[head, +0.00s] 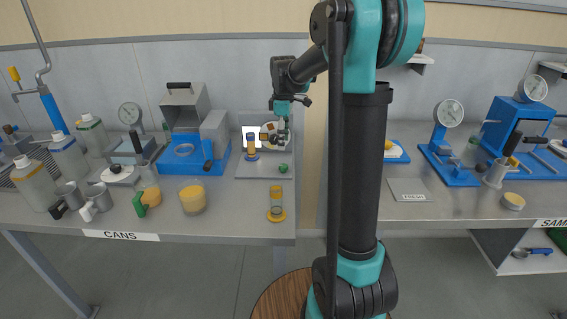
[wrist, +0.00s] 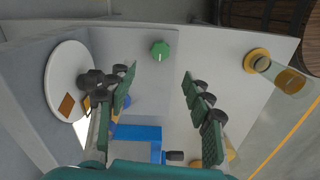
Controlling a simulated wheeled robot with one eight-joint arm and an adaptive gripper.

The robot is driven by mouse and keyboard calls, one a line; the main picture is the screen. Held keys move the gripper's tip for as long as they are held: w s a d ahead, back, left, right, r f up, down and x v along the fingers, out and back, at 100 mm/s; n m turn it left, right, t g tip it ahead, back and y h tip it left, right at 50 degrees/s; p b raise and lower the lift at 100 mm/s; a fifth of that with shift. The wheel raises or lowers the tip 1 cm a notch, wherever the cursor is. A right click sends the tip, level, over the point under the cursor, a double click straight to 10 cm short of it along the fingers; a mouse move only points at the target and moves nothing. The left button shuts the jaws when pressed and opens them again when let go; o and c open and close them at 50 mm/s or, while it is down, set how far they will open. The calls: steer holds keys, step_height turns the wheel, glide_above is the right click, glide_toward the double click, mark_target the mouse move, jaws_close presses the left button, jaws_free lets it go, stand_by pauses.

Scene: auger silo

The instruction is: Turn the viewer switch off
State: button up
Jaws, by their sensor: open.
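The viewer is a grey stand with a flat base plate (head: 258,166) and an upright back, with a bright lit panel (head: 245,131). A small round green knob with a pale pointer mark (head: 283,168) sits on the base near its right edge; it looks like the switch. The knob also shows in the wrist view (wrist: 160,50), beyond and between my fingertips. My gripper (head: 283,138) is above the base, in front of the white disc (head: 269,130). In the wrist view my gripper (wrist: 160,82) has its fingers wide apart, with nothing between them.
The white disc (wrist: 66,80) is close to my left finger in the wrist view. An amber-and-blue cylinder (head: 251,147) stands on the base. A yellow-footed clear cylinder (head: 276,204) stands near the bench front.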

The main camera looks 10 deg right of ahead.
mark_target(283, 165)
step_height(283, 165, down, 10)
steer(key=shift+f, duration=0.15)
steer(key=shift+c, duration=0.3)
steer(key=c, duration=1.1)
